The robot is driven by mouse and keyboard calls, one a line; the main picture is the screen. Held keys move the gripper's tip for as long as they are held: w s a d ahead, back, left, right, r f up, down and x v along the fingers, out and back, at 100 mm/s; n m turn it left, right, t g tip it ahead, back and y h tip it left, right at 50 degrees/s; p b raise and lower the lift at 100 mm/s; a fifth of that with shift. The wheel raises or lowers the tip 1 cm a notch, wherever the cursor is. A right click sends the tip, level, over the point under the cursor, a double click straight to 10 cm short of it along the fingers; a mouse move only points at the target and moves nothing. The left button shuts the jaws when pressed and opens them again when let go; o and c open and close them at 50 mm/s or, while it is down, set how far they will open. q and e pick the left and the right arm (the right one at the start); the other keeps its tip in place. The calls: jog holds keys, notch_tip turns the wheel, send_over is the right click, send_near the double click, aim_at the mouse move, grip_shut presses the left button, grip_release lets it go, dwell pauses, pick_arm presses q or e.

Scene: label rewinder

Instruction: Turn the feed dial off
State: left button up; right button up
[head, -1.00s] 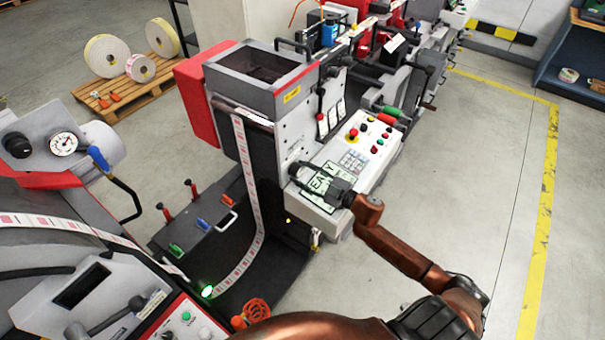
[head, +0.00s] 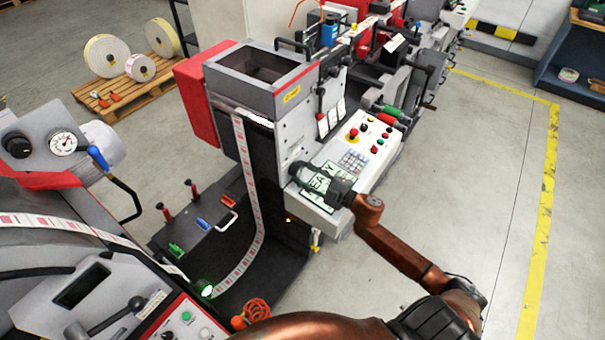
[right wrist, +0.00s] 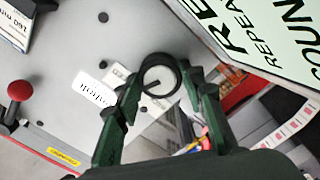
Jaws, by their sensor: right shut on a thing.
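In the head view my right gripper (head: 298,172) reaches from the right to the machine's front face, beside the display. The dial is hidden there behind the gripper. My left gripper is not in view.
A tilted control panel (head: 376,150) with buttons and a keypad sits just right of the gripper. The green-lit display (right wrist: 285,30) is close to the fingers. A red-knobbed lever (right wrist: 18,92) stands at the left in the wrist view. Open floor (head: 480,190) lies to the right.

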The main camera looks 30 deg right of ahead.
jog(key=shift+n+b, duration=0.3)
jog(key=shift+n, duration=1.6)
jog(key=o, duration=1.2)
jog(key=shift+c, duration=0.2)
jog(key=v, duration=1.2)
jog(key=shift+f, duration=0.1)
